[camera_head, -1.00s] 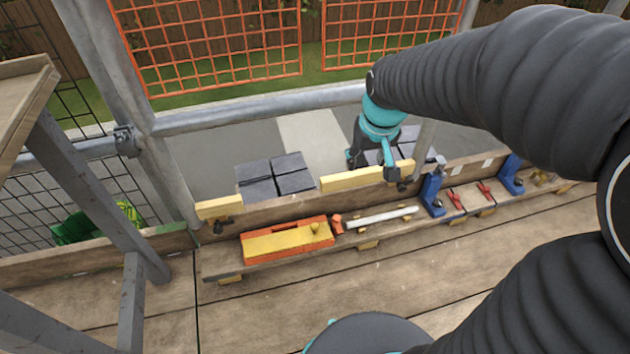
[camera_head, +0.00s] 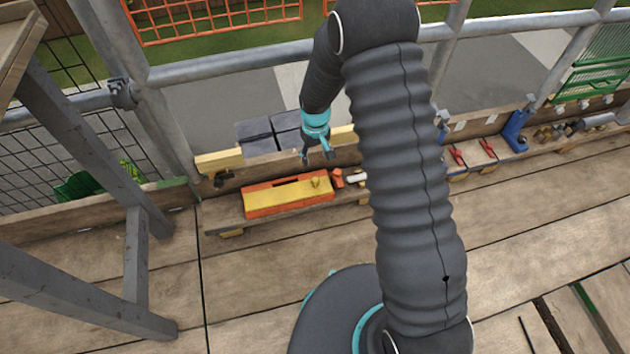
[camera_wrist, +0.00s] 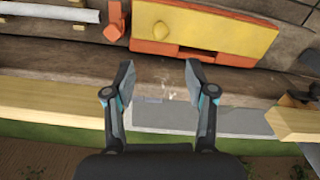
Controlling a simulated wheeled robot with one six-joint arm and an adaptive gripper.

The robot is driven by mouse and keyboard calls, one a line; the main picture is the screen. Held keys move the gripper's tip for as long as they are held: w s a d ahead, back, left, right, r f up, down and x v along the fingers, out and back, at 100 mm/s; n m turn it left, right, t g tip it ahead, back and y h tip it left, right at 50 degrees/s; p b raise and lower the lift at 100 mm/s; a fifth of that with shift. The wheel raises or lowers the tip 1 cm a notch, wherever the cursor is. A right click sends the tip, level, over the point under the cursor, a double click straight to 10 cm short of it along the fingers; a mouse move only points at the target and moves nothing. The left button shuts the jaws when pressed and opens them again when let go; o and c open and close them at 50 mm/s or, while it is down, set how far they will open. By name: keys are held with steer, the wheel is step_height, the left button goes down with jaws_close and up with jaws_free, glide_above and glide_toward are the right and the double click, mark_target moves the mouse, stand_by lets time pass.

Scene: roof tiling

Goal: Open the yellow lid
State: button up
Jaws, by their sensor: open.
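The yellow lid (camera_head: 285,198) lies flat over an orange box (camera_head: 262,210) on the wooden shelf, with a small yellow knob (camera_head: 315,182) near its right end. The lid looks closed. In the wrist view the lid (camera_wrist: 225,28) is at the top right, with the knob (camera_wrist: 160,30) at its left end and the orange box wall (camera_wrist: 185,52) along its lower edge. My gripper (camera_head: 318,158) is open and empty, above and behind the box, near the knob end. In the wrist view my gripper's fingers (camera_wrist: 158,78) are spread apart and touch nothing.
A small orange block (camera_head: 337,178) and a whitish rod (camera_head: 356,178) lie right of the box. Yellow wooden blocks (camera_head: 219,160) sit along the back board. Dark tiles (camera_head: 257,137) lie behind it. Blue clamps (camera_head: 516,130) and red tools (camera_head: 488,148) are farther right.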

mark_target(315, 178)
step_height(315, 178, down, 14)
steer(key=shift+r, duration=0.1)
stand_by(0.5)
jaws_close()
